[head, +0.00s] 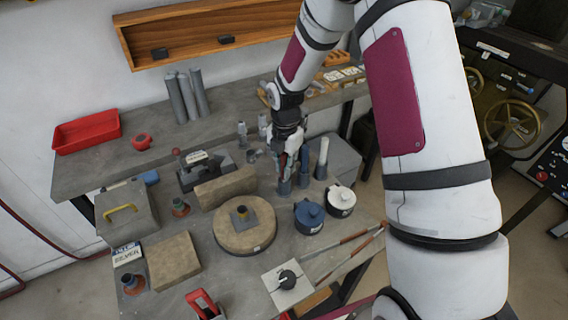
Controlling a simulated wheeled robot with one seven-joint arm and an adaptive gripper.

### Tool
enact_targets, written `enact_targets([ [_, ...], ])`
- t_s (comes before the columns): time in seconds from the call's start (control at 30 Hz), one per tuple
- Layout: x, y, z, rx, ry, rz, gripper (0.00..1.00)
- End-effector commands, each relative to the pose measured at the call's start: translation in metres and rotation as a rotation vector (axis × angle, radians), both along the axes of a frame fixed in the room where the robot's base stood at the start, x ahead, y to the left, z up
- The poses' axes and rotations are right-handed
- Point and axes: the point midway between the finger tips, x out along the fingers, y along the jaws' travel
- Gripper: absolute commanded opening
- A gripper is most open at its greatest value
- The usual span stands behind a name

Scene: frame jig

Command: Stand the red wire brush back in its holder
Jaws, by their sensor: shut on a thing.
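My gripper (290,158) points down over the back right part of the front workbench. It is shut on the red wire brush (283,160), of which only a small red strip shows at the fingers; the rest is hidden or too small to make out. Just below the fingers is a short dark blue-grey cup (284,187), which looks like the holder. The brush's lower end lies close above or at this cup; I cannot tell whether it is inside. Beside it stand a blue upright cylinder (305,168) and a white-topped one (322,158).
A blue lidded pot (309,217) and a white lidded pot (341,200) stand just in front right. A round wooden disc (232,238) and a stone-like block (226,188) lie to the left. A grey box (338,155) is behind right. A red tray (87,132) sits far left.

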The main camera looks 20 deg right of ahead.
Motion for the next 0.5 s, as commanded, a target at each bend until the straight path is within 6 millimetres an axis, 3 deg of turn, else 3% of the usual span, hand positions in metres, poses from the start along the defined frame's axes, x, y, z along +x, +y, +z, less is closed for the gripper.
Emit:
enact_targets([
  [0.2,0.0,0.0,-0.0005,0.001,-0.001,-0.001,0.0],
  [0.23,0.0001,0.0001,-0.0005,0.001,-0.001,-0.001,0.23],
  [0.3,0.0001,0.0,-0.0004,0.001,-0.001,-0.001,0.39],
  [0.5,0.0001,0.0,-0.0004,0.001,-0.001,-0.001,0.42],
])
